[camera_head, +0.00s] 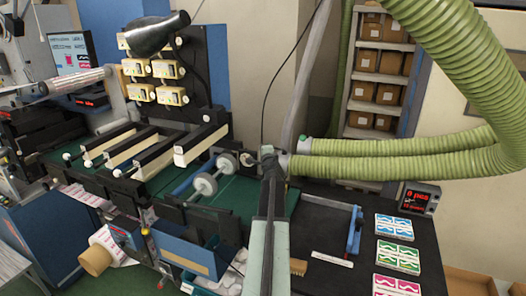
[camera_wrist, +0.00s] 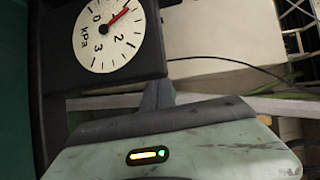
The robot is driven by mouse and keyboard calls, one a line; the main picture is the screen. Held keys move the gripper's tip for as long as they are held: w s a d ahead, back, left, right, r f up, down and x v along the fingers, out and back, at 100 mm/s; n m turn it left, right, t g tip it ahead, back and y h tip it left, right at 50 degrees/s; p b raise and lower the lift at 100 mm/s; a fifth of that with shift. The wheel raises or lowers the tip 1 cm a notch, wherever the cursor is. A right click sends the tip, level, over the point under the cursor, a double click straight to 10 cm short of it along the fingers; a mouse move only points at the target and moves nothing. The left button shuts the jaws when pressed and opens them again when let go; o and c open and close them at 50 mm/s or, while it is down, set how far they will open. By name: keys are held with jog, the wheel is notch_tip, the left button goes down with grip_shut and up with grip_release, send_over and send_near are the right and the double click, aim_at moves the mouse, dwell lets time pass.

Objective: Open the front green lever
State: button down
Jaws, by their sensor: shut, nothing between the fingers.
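A small green part (camera_head: 304,143) shows at the grey end of the upper green hose, just right of my gripper. It may be the front green lever, but it is too small to tell, and its position cannot be read. My gripper (camera_head: 268,158) is shut and empty, at the top of my raised arm, in front of the hose ends. In the wrist view my dark gripper (camera_wrist: 157,95) points toward the lower edge of a black-framed pressure gauge (camera_wrist: 108,35). No green lever is clearly visible there.
Two thick green hoses (camera_head: 400,165) run right from beside my gripper. A white-ended roller (camera_head: 207,184) lies to the left. A black table (camera_head: 340,265) with label stacks (camera_head: 395,255) and a counter display (camera_head: 419,198) is at right. A thin cable (camera_wrist: 225,62) crosses the wrist view.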

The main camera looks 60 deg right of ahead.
jog(key=v, duration=0.7)
jog(key=shift+s+a+p, duration=0.15)
jog(key=shift+a+p, duration=0.2)
jog(key=shift+p, duration=0.1)
jog(key=a+r+p, duration=0.4)
jog(key=r+p, duration=0.1)
jog(key=shift+s, duration=0.2)
